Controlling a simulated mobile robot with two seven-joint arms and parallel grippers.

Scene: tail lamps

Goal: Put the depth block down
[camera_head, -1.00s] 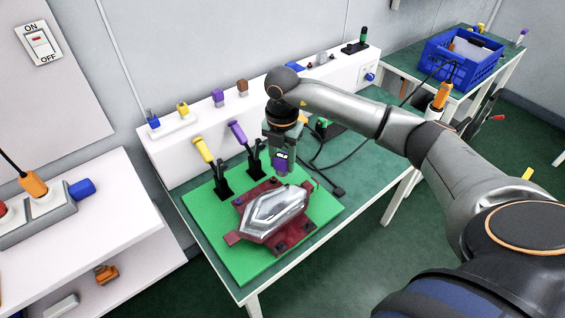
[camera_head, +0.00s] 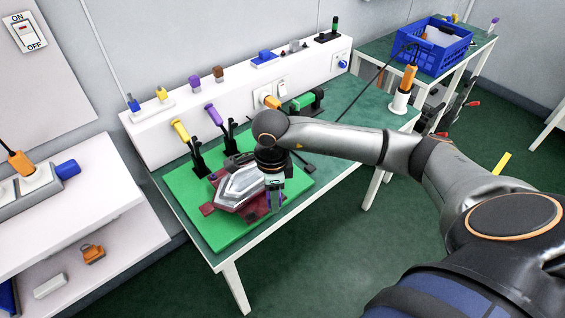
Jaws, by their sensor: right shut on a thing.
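My right gripper (camera_head: 275,201) points down over the front right edge of the green board (camera_head: 203,236), beside the lamp. It is shut on a small purple piece that I take for the depth block (camera_head: 269,201); the fingers hide most of it. I cannot tell whether it touches anything below. The clear and silver tail lamp (camera_head: 240,187) lies in its dark red fixture (camera_head: 228,206) on the board, partly behind my gripper. My left gripper is not in view.
Yellow (camera_head: 181,132) and purple (camera_head: 214,115) handled clamps stand behind the lamp. A white ledge (camera_head: 165,120) with small coloured blocks runs along the wall.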

